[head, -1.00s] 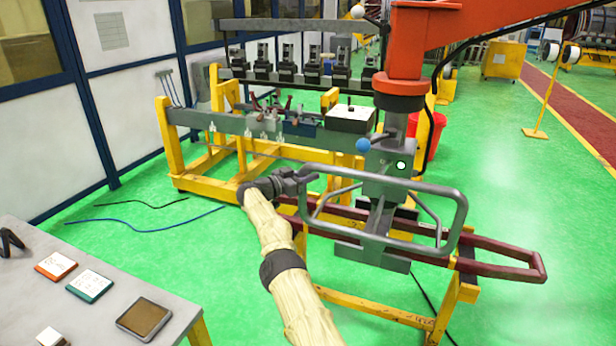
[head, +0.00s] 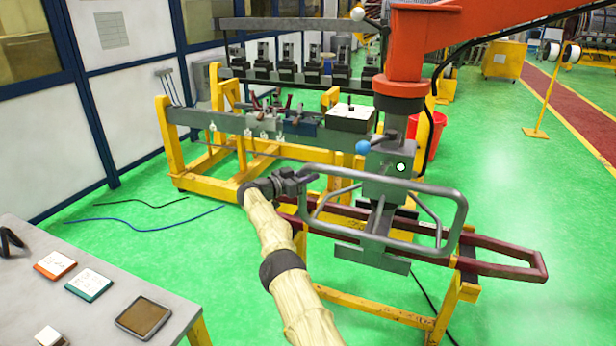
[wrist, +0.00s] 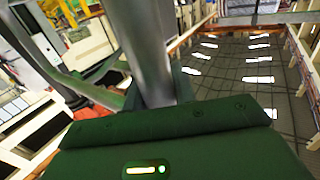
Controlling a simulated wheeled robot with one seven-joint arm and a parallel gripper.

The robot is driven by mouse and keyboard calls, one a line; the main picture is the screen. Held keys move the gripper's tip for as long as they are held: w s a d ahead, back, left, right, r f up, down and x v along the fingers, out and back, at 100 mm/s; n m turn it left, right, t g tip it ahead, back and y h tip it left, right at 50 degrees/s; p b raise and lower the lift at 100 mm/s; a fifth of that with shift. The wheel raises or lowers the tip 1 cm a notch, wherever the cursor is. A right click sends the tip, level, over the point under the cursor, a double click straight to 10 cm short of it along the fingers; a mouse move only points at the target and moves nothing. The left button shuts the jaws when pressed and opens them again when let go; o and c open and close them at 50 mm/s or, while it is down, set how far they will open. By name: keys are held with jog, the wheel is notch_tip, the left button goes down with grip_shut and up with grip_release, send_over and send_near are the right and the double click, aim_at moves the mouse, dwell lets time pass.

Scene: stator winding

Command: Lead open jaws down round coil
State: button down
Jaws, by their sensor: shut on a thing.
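The coil (head: 505,268) is a long dark-red loop lying across a yellow trestle (head: 380,310) in the head view. A grey lifting head (head: 388,180) hangs above its middle, with a looped grey handlebar (head: 452,225). The head's jaws (head: 372,257) are grey plates at coil height, overlapping the coil in the picture. I cannot tell whether they touch it or surround both sides. My gripper (head: 303,182) is shut on the left end of the handlebar. In the wrist view, a thick grey bar (wrist: 140,50) rises close in front of the green body of my wrist.
An orange hoist arm (head: 500,25) carries the head from above. A yellow frame with a grey beam (head: 255,125) stands behind. A grey table (head: 60,290) with small coloured tiles is at front left. A red bin (head: 428,135) stands behind the head.

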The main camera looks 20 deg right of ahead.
jog(key=c, duration=1.1)
grip_release()
jog(key=shift+o, duration=0.2)
jog(key=shift+a+b, duration=0.15)
jog(key=shift+b, duration=0.2)
jog(key=b+v, duration=0.6)
jog(key=v, duration=1.1)
jog(key=shift+b, duration=0.3)
